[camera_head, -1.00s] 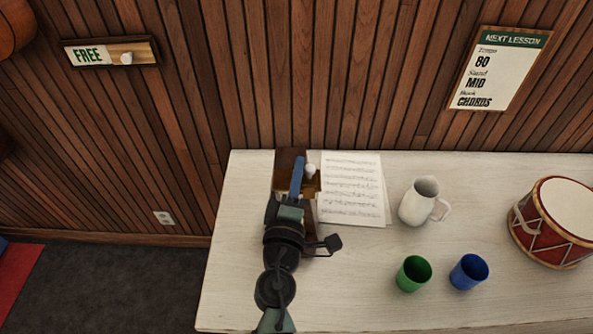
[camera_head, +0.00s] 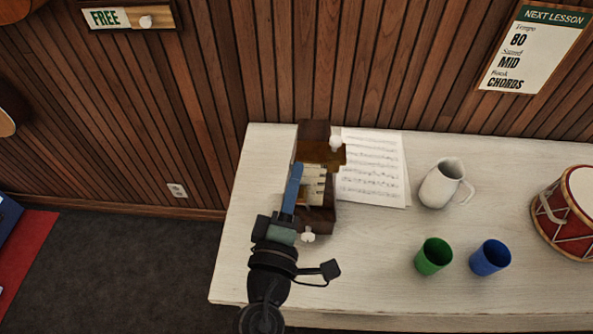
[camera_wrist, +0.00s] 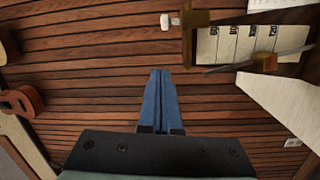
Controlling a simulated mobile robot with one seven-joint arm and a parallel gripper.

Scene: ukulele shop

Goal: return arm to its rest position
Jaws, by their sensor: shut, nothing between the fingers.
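My gripper (camera_head: 293,187) shows in the head view at the left part of the table, at the left side of a dark wooden box. Its blue fingers are shut together and hold nothing; they also show in the wrist view (camera_wrist: 159,98). Whether the fingers touch the box I cannot tell.
Sheet music (camera_head: 375,170) lies right of the box. A white pitcher (camera_head: 442,184), a green cup (camera_head: 433,257), a blue cup (camera_head: 490,258) and a red drum (camera_head: 570,222) stand further right on the white table (camera_head: 380,290). The wood wall (camera_head: 370,60) is behind.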

